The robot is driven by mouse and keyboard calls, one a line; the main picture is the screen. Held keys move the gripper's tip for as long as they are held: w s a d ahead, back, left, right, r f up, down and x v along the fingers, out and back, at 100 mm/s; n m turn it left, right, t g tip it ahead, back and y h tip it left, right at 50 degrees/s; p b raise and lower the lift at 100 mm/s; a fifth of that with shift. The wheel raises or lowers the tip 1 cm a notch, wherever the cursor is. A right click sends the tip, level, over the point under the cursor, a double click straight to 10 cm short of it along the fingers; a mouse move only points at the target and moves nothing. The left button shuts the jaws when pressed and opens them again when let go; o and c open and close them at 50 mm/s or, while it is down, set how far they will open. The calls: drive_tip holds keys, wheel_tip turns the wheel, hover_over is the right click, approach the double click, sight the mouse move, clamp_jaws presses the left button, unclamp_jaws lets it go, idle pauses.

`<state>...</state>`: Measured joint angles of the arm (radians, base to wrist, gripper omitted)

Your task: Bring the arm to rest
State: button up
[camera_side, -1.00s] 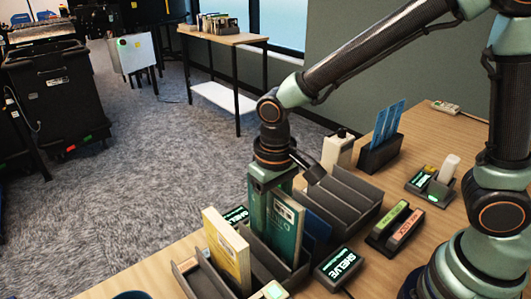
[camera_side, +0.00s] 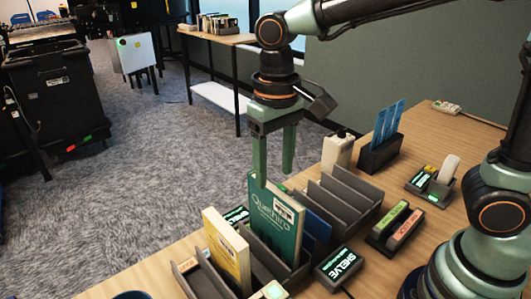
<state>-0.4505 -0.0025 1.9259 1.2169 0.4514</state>
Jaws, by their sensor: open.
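My gripper (camera_side: 273,165) is open and empty, pointing down, with its fingertips just above the top of a teal book (camera_side: 272,222). The teal book stands upright in a dark slotted rack (camera_side: 262,262). A yellow book (camera_side: 228,252) stands in the same rack to its left. A dark blue book (camera_side: 318,228) stands to its right, partly hidden behind the teal one. My arm reaches in from the upper right.
An empty grey slotted rack (camera_side: 345,197) stands right of the books. A black block with blue cards (camera_side: 380,150), a white bottle-like item (camera_side: 338,149) and a SHELVE label box (camera_side: 339,266) share the wooden table (camera_side: 440,130). Carpeted floor lies beyond the table's edge.

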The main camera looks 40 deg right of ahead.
drive_tip(key=s+d+r+t, duration=0.1)
drive_tip(key=d+t, duration=0.1)
drive_tip(key=d, duration=0.5)
drive_tip(key=s+d+r+t, duration=0.1)
drive_tip(key=s+d+t, duration=0.1)
drive_tip(key=d, duration=0.6)
drive_tip(key=shift+s+d+r+t, duration=0.15)
drive_tip(key=shift+s+d+t, duration=0.15)
drive_tip(key=shift+t, duration=0.5)
